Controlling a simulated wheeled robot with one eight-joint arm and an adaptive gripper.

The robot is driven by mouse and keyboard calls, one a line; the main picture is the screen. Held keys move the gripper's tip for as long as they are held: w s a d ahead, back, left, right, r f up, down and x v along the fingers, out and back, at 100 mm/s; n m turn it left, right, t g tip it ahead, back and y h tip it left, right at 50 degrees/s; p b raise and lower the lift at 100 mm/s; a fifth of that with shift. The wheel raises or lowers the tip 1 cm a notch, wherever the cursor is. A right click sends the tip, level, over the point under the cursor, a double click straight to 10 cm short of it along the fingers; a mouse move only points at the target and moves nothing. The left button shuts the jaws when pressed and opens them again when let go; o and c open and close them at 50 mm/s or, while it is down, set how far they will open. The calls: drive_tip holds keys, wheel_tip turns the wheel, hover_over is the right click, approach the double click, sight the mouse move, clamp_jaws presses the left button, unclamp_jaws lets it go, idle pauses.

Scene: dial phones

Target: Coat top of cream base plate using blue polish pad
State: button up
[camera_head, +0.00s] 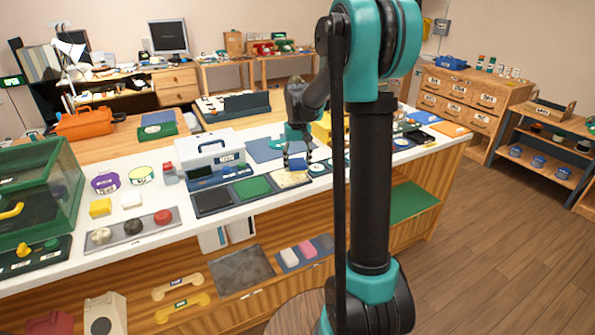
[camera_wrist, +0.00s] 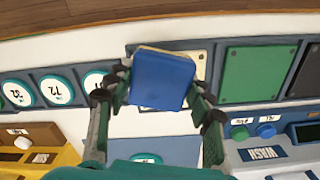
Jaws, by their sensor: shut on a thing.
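The blue polish pad (camera_wrist: 163,82) is between the fingers of my gripper (camera_wrist: 160,88) in the wrist view, and the fingers are shut on it. The cream base plate (camera_wrist: 201,66) lies beneath the pad, with only its edges showing. In the head view my gripper (camera_head: 297,150) points down and the blue pad (camera_head: 298,165) is over the back part of the cream plate (camera_head: 290,181). The pad looks slightly tilted. I cannot tell whether it touches the plate, and the plate's middle is hidden in the wrist view.
A green panel (camera_head: 252,187) and a dark panel (camera_head: 212,198) lie left of the plate. A white and blue machine (camera_head: 215,157) stands behind them. Round numbered discs (camera_wrist: 57,90) line the plate's other side. The white counter's front strip is clear beside the plate.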

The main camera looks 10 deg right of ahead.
sight(297, 161)
drive_tip(key=shift+r, duration=1.75)
